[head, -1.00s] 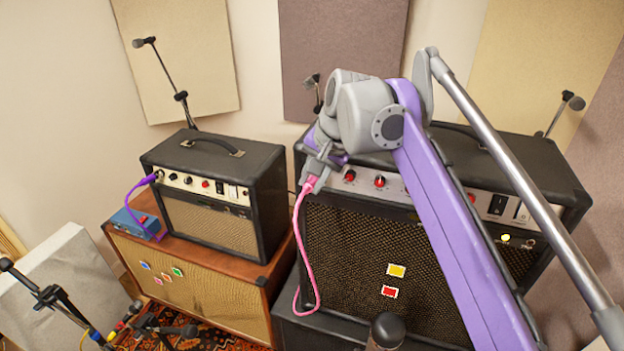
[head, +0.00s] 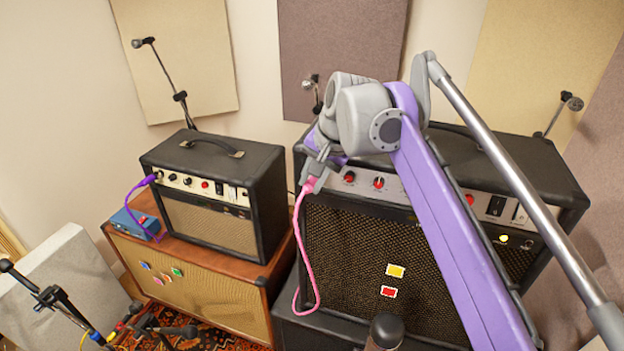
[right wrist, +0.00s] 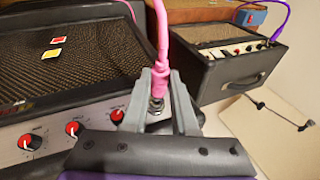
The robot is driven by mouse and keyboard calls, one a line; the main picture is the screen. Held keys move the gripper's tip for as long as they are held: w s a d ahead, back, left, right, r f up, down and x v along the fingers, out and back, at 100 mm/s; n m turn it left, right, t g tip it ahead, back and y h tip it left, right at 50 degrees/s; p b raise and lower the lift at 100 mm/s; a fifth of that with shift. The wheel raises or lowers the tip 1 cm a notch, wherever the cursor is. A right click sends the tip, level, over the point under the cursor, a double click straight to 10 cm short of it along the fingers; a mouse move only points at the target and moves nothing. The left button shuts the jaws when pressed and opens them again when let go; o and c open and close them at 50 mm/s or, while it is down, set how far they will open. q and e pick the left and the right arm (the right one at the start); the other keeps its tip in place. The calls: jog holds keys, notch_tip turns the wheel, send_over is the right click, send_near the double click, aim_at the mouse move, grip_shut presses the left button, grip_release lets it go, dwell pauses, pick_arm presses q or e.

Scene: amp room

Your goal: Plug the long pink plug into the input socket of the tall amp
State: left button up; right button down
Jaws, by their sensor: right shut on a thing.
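The tall amp (head: 345,250) is the large black one on the right, with a silver control panel along its upper front. My right gripper (head: 315,175) is at the left end of that panel, shut on the long pink plug (head: 309,185), whose pink cable hangs down in front of the grille. I cannot tell whether that metal is the plug's tip or the socket's rim, nor how deep the plug sits. My left gripper is not in view.
A smaller amp (head: 215,190) with a purple plug (head: 150,180) stands left on a brown cabinet (head: 200,295), beside a blue box (head: 137,224). Several microphone stands are around. Red knobs (right wrist: 72,128) line the tall amp's panel near the gripper.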

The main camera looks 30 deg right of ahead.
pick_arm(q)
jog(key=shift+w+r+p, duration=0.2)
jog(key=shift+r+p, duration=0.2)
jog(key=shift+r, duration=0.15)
pick_arm(e)
jog(key=shift+w+d+f, duration=0.15)
jog(key=shift+w+d, duration=0.4)
jog(key=shift+d, duration=0.15)
dwell(1.1)
jog(key=c, duration=0.6)
grip_release()
